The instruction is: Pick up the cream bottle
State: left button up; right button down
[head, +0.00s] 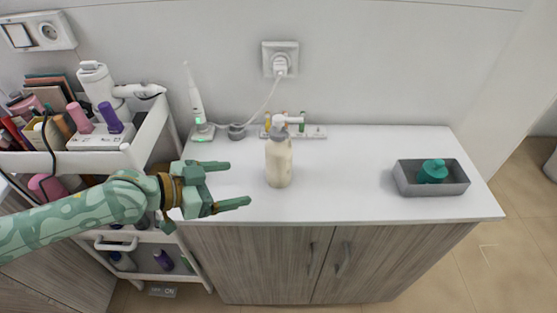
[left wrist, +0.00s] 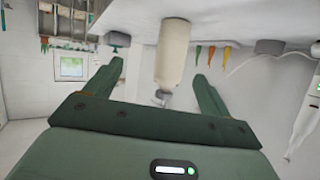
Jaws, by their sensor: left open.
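The cream bottle (head: 279,163) stands upright on the white cabinet top, with a grey collar and a white pump head. My left gripper (head: 241,184) is open and empty, to the left of the bottle, with its fingers pointing right toward it. In the left wrist view the bottle (left wrist: 172,55) appears upside down beyond and between the spread fingers of the left gripper (left wrist: 160,78). It looks apart from both fingers. My right gripper is in neither view.
A grey tray (head: 398,178) holding a teal item (head: 432,171) sits on the right of the cabinet top (head: 345,200). An electric toothbrush (head: 196,100) on its charger stands at the back left. A loaded white cart (head: 150,135) is at the left.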

aim_at(268, 167)
pick_arm(q)
jog(key=shift+n+t, duration=0.3)
jog(key=shift+n, duration=0.3)
jog(key=w+d+f, duration=0.1)
jog(key=w+d, duration=0.1)
jog(key=w+d+f, duration=0.1)
jog(key=w+d, duration=0.1)
jog(key=w, duration=0.1)
jog(key=w+d+f, duration=0.1)
jog(key=w+d, duration=0.1)
jog(key=shift+w+b, duration=0.2)
jog(key=shift+b, duration=0.2)
jog(key=x, duration=0.4)
jog(key=shift+s+d+b, duration=0.1)
jog(key=shift+d+b, duration=0.3)
jog(key=shift+d, duration=0.05)
jog(key=shift+w+d+f, duration=0.15)
jog(key=shift+w+d, duration=0.1)
jog(key=shift+d, duration=0.05)
jog(key=shift+s, duration=0.1)
jog(key=shift+c, duration=0.6)
jog(key=c, duration=1.2)
jog(key=shift+r, duration=0.2)
